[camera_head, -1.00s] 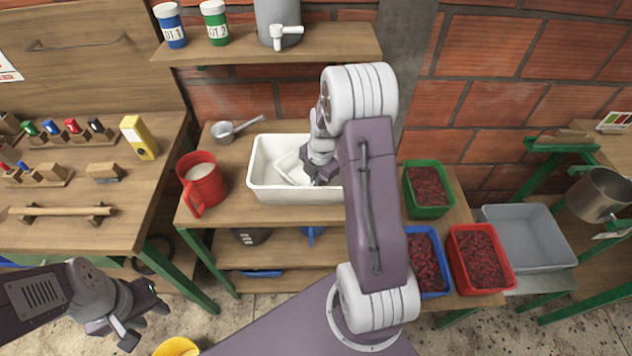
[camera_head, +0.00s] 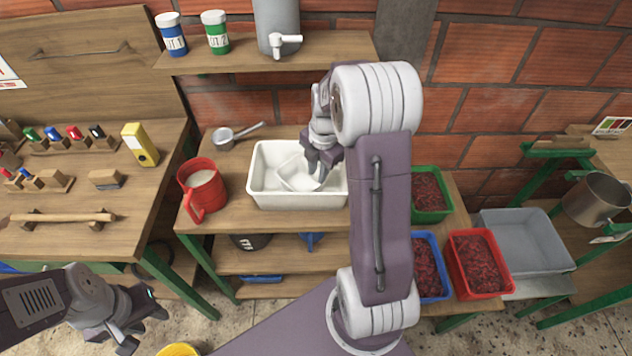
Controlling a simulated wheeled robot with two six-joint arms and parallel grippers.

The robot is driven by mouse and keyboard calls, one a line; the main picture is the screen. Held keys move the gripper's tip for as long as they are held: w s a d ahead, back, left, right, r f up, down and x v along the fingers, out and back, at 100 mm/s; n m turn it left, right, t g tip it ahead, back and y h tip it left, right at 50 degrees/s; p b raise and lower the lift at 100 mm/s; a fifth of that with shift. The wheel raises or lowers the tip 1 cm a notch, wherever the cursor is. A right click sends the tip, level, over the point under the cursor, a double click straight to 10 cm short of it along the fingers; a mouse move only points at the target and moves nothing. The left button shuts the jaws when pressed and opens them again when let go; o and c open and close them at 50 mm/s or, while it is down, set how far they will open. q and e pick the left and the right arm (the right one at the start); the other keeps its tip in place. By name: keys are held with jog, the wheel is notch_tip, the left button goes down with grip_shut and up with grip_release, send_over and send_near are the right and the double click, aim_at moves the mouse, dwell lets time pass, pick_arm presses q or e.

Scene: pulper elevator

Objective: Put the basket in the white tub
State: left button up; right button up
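The white tub (camera_head: 257,188) stands on the wooden bench in the middle. A white basket (camera_head: 296,174) is inside the tub and looks tilted. My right gripper (camera_head: 322,172) is over the tub at the basket's right side, its fingers pointing down. Whether the fingers touch the basket or are parted from it is unclear. My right arm hides part of the bench to the right of the tub. My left gripper (camera_head: 142,322) is low at the left front, open and empty, well away from the tub.
A red jug (camera_head: 202,188) and a small saucepan (camera_head: 224,138) stand left of the tub. Green (camera_head: 430,194), blue (camera_head: 428,264) and red (camera_head: 478,262) crates of red fruit are at right. A shelf (camera_head: 335,50) overhangs behind.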

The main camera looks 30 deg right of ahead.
jog(key=s+a+f+m, duration=0.1)
jog(key=s+a+m, duration=1.2)
jog(key=m, duration=0.7)
jog(key=shift+a+f+m, duration=0.2)
jog(key=shift+a+m, duration=0.1)
jog(key=shift+a, duration=0.15)
